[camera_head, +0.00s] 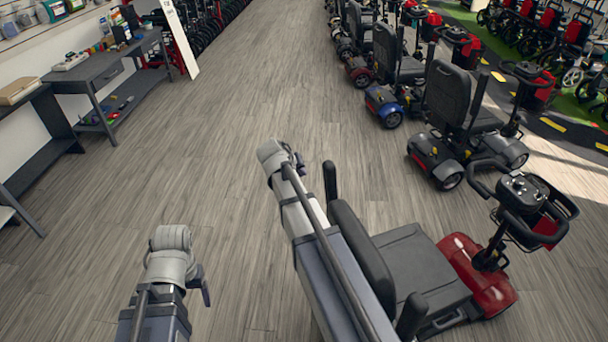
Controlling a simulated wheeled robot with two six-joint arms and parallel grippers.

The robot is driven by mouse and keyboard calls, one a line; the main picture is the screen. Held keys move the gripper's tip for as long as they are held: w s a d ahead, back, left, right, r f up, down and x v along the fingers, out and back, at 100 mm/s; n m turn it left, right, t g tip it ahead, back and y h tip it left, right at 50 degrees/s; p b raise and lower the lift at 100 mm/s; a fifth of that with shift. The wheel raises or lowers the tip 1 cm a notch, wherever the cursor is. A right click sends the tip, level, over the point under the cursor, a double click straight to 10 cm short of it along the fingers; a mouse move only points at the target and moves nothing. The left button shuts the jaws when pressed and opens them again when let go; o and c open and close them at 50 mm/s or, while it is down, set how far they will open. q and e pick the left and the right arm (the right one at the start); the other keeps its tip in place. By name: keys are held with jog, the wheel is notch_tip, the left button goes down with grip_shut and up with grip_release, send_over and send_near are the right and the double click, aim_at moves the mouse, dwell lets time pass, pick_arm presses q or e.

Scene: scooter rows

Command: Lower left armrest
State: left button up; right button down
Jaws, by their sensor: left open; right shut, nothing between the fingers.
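The nearest scooter has a red front and a grey seat (418,268), with its tiller (523,192) to the right. Its left armrest (330,186) stands raised and upright beside the far edge of the black backrest (362,250). The other armrest (411,316) is also upright, at the near side. My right gripper (298,165) is at the far end of my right arm, left of the left armrest and apart from it. My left gripper (203,286) is at lower left over bare floor, away from the scooter. Both grippers show only as small dark parts; their fingers are largely hidden.
More scooters stand in a row at upper right, the closest a black one (447,110). A grey workbench (100,72) lines the left wall. A white board (180,40) leans near it. The wooden floor (220,130) between is clear.

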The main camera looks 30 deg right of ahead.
aim_at(324, 176)
jog(key=w+d+f+b, duration=0.2)
jog(key=d+f+b, duration=0.2)
jog(key=d, duration=0.4)
jog(key=shift+f, duration=0.65)
jog(key=shift+s, duration=0.1)
